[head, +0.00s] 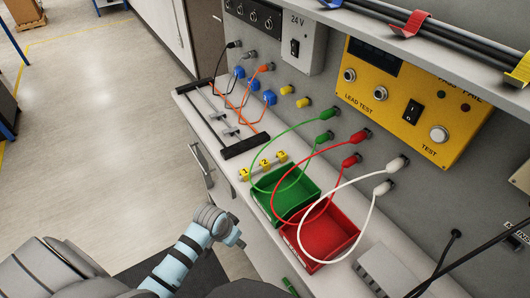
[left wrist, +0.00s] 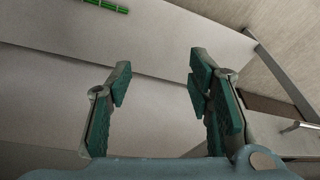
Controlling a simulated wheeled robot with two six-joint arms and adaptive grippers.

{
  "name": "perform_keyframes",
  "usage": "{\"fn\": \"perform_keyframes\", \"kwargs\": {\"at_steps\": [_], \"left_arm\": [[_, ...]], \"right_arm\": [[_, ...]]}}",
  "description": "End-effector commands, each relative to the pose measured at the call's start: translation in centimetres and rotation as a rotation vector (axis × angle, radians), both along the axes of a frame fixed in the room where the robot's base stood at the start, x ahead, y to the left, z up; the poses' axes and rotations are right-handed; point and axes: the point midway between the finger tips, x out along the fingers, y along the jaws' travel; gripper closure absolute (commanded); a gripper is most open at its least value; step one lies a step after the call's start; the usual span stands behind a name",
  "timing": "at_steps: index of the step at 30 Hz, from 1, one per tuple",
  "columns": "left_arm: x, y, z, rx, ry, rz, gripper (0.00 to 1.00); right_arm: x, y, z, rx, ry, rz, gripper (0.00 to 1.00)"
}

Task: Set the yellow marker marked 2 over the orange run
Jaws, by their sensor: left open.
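Several small yellow markers with dark digits sit in a row on a light rail on the bench; the middle one (head: 264,163) appears to read 2, but the digits are small. An orange wire (head: 245,96) runs down from an orange plug (head: 265,68) on the wall panel into a black-ended rod frame (head: 245,145). My left gripper (head: 237,241) is beside the bench's front edge, nearer me than the markers. In the left wrist view it is open and empty (left wrist: 158,85), with pale surfaces beyond its fingers. My right gripper is not in view.
A green bin (head: 262,203) and a red bin (head: 291,240) stand right of the markers, with green, red and white cables looping over them. A yellow test box (head: 390,125) is on the wall. A green strip (left wrist: 105,5) shows in the left wrist view. Floor at left is open.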

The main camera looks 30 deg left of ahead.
Motion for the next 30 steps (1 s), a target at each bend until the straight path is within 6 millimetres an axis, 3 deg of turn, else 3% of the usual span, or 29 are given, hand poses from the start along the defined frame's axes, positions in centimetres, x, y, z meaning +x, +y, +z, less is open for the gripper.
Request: {"fn": "perform_keyframes", "kwargs": {"at_steps": [1,5,6,12,18,21,23,30], "left_arm": [[1.0,-0.3,4.4,0.000,-0.021,-0.032,0.53],[2.7,-1.2,13.4,0.011,-0.053,-0.138,0.53],[3.9,-1.1,15.7,0.014,-0.060,-0.174,0.53],[10.3,0.4,20.6,-0.017,-0.067,-0.271,0.53],[14.7,1.9,26.7,-0.058,-0.093,-0.340,0.53],[15.7,2.1,28.0,-0.074,-0.100,-0.359,0.53],[16.1,1.9,27.4,-0.078,-0.099,-0.365,0.53],[18.1,0.8,21.6,-0.078,-0.099,-0.363,0.53]], "right_arm": [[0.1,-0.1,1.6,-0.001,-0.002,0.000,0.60],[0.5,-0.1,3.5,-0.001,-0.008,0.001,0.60],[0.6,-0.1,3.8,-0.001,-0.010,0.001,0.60],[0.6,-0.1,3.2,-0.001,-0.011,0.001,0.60],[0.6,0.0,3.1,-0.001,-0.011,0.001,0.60],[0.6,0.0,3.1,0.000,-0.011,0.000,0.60],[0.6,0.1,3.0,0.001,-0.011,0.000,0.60],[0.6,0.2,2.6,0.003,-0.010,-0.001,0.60]]}}
